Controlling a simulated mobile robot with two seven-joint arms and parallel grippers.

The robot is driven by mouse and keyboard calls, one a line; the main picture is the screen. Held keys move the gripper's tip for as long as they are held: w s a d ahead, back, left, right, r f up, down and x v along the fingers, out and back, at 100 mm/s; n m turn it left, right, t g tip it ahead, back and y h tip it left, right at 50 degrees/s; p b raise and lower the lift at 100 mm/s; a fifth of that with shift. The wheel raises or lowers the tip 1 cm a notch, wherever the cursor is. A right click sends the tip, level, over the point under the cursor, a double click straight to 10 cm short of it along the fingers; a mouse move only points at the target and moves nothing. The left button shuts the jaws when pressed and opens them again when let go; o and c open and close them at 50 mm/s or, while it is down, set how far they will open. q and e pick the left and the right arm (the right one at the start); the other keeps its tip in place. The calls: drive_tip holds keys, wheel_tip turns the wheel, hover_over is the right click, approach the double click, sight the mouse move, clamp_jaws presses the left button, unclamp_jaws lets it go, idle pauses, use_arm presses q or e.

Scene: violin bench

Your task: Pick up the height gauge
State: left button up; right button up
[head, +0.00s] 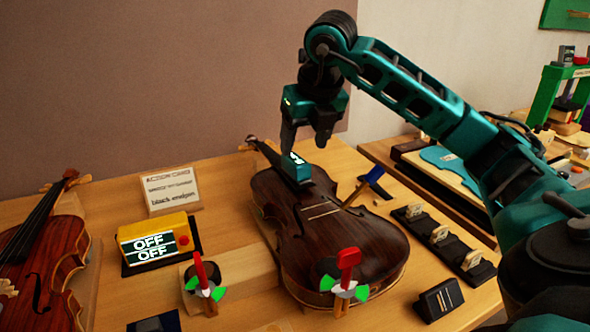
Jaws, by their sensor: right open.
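What looks like the height gauge (296,169), a small dark block with a lit teal display, sits on the upper part of the dark brown violin (340,235). My right gripper (305,142) points down just above it, with its fingers apart and nothing visible between them. The gripper appears clear of the gauge, though the exact gap is hard to judge. My left gripper is not in view.
A yellow box reading OFF (153,240), a card (170,191) and another violin (40,262) are left. A black rack (443,243) lies right.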

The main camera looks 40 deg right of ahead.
sight(295, 159)
drive_tip(key=x, duration=0.6)
drive_tip(key=shift+w+a+r, duration=0.1)
drive_tip(key=shift+w+a, duration=0.1)
drive_tip(key=shift+a, duration=0.2)
drive_tip(key=shift+r, duration=0.1)
drive_tip(key=c, duration=1.2)
